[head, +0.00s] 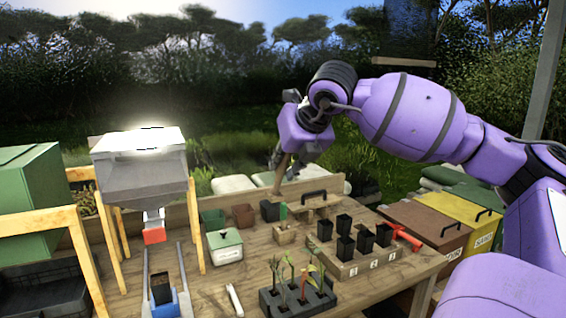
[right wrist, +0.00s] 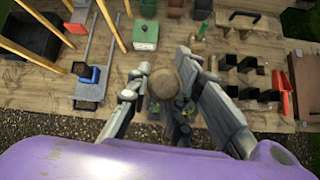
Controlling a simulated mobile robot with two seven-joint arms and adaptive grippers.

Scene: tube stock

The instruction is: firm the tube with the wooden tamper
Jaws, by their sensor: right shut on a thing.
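My right gripper (head: 296,158) is shut on the wooden tamper (head: 281,176) and holds it in the air above the back of the bench. In the right wrist view the tamper's round wooden end (right wrist: 190,75) shows between the fingers. A dark square tube (head: 161,288) stands in the blue holder (head: 165,308) at the front left; its fill level is hard to make out. The holder also shows in the right wrist view (right wrist: 88,74), to the left of the gripper. The tamper is well apart from this tube. My left gripper is not in view.
A grey hopper (head: 140,175) with a red outlet stands above the rails at left. Several black tubes stand in a wooden rack (head: 375,262) at right. A seedling block (head: 298,302), a green-lidded box (head: 225,247) and small pots stand on the bench. Wooden posts rise at left.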

